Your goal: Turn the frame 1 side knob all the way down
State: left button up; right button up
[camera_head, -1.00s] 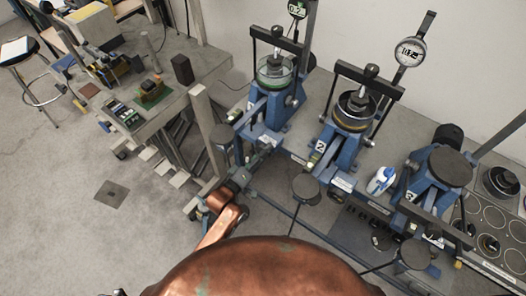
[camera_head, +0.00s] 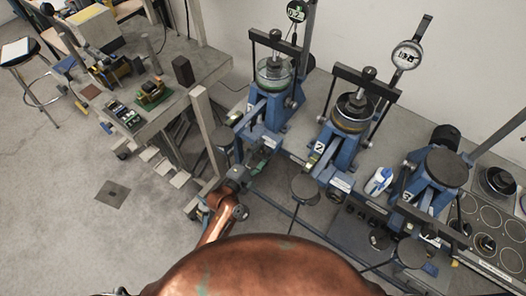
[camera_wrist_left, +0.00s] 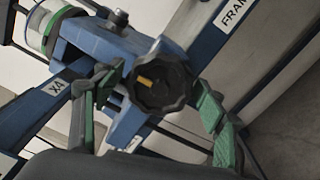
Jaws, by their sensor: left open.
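Frame 1 (camera_head: 270,105) is the leftmost blue lever frame, with a clear cup under its top bar. In the left wrist view, its side knob (camera_wrist_left: 165,72) is a black, lobed knob with a yellow mark left of its centre. My left gripper (camera_wrist_left: 154,108) is open, with one green-padded finger on each side of the knob in that view. I cannot tell whether either pad touches it. In the head view my left gripper (camera_head: 256,158) is low beside frame 1, and the knob is not clearly visible there. My right gripper is not in view.
Frame 2 (camera_head: 343,135) and a third blue frame (camera_head: 432,180) stand to the right. A white and blue bottle (camera_head: 379,181) stands between them. A grey post (camera_head: 203,130) and a cluttered workbench (camera_head: 150,95) are at the left. Open floor lies at the lower left.

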pick_arm(q)
jog(key=p+v, duration=0.1)
jog(key=v, duration=0.3)
jog(key=shift+s+a+p, duration=0.1)
jog(key=shift+s+p, duration=0.05)
jog(key=shift+p, duration=0.15)
jog(key=shift+s+a, duration=0.4)
jog(key=shift+s, duration=0.15)
jog(key=shift+s+a, duration=0.1)
jog(key=shift+s, duration=0.05)
